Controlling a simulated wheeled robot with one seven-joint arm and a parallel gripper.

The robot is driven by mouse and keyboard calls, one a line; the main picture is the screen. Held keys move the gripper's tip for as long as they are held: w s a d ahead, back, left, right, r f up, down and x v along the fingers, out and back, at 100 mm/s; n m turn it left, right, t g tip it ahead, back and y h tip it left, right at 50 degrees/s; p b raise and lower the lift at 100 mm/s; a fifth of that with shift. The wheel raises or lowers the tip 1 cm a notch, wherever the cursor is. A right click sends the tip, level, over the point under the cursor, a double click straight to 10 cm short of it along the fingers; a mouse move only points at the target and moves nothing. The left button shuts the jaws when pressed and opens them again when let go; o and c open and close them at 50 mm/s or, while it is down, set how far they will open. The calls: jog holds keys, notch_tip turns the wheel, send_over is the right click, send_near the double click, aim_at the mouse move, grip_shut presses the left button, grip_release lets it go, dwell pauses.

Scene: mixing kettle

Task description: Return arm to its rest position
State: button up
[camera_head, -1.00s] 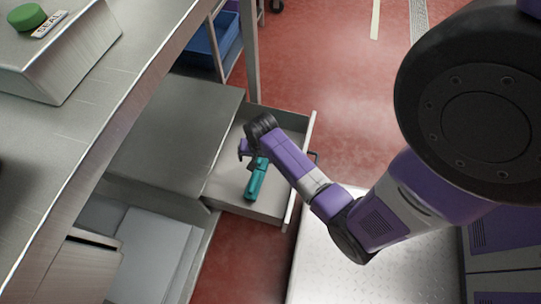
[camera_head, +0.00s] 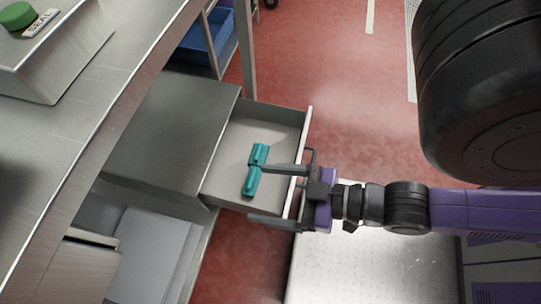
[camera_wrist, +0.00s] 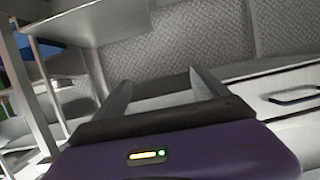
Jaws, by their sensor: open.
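My gripper (camera_head: 256,193) is open, with its two fingers spread and nothing between them that I can make out. It reaches in from the right at the front of an open drawer (camera_head: 225,165). Its upper finger crosses in front of a teal object (camera_head: 251,182) lying in the drawer and hides its middle; I cannot tell whether they touch. The wrist view shows the two fingers (camera_wrist: 160,88) apart and empty. A handle (camera_wrist: 293,97) on a pale front shows at the right there.
A steel worktop (camera_head: 70,110) with a box bearing a green button (camera_head: 16,15) runs along the left. A blue bin (camera_head: 203,45) sits on a shelf at the back. Red floor (camera_head: 350,100) is clear beyond the drawer.

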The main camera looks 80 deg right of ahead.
jog(key=shift+s+a+r+n+t+y, duration=0.15)
jog(key=shift+r, duration=0.45)
jog(key=shift+s+a+r+n+t+y, duration=0.1)
jog(key=shift+r+n+t+y, duration=0.05)
jog(key=shift+r, duration=0.45)
notch_tip(320, 180, up, 25)
jog(key=p, duration=2.5)
jog(key=shift+f, duration=0.15)
